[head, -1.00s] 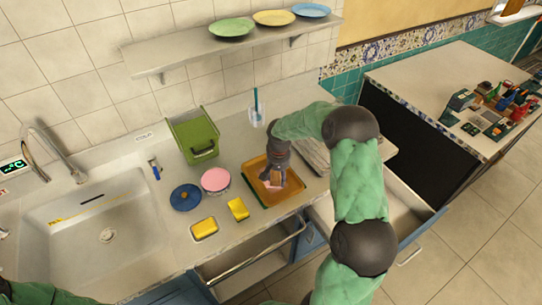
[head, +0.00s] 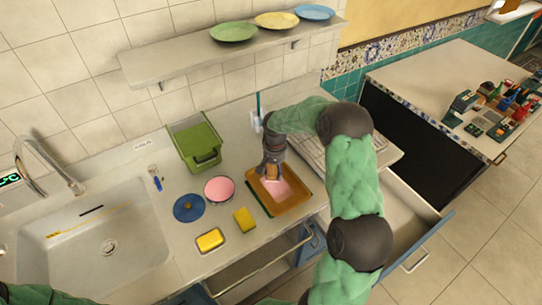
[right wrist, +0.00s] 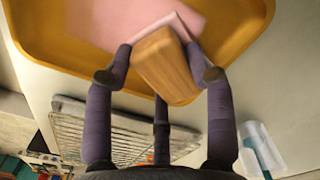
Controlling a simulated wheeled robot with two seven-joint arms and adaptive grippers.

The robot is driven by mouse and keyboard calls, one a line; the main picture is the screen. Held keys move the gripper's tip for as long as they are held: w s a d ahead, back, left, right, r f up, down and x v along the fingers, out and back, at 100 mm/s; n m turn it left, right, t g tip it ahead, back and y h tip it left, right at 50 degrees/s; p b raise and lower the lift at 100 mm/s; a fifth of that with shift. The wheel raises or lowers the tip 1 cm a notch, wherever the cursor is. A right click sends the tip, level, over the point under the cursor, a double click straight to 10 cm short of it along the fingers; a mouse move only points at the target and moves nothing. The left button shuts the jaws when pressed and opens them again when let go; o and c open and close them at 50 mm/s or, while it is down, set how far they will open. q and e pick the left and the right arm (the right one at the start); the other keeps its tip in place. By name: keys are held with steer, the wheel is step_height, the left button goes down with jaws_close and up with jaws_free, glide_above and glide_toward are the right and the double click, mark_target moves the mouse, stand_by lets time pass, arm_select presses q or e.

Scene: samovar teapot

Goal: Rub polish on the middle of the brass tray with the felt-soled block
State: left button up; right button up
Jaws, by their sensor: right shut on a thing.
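The brass tray (head: 292,208) lies on the counter, orange-gold with a raised rim. A pink patch (head: 280,190) covers part of its middle and also shows in the right wrist view (right wrist: 120,14). My right gripper (head: 272,170) is over the back part of the tray, shut on the wooden block (right wrist: 167,65). The block's lower edge is pink and reaches the edge of the pink patch. Its sole is hidden, and I cannot tell whether it touches the tray. My left gripper is out of view; only a green arm part shows at bottom left.
Left of the tray are a pink-filled round tin (head: 219,188), a blue disc (head: 188,208), a yellow sponge (head: 245,219) and a yellow block in a dish (head: 210,240). A green bin (head: 197,145) stands behind. A wire rack (head: 312,153) and open drawer (head: 405,215) are right.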

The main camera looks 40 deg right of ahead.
mark_target(275, 169)
steer(key=shift+s+r+p, duration=0.15)
steer(key=shift+r+p, duration=0.1)
steer(key=shift+r, duration=0.4)
steer(key=shift+s+r+p, duration=0.15)
steer(key=shift+r+p, duration=0.05)
steer(key=shift+r, duration=0.4)
steer(key=shift+w+r+p, duration=0.2)
steer(key=shift+r+p, duration=0.3)
steer(key=shift+r, duration=0.15)
steer(key=shift+s+r+p, duration=0.1)
steer(key=shift+r+p, duration=0.75)
steer(key=shift+r, duration=0.55)
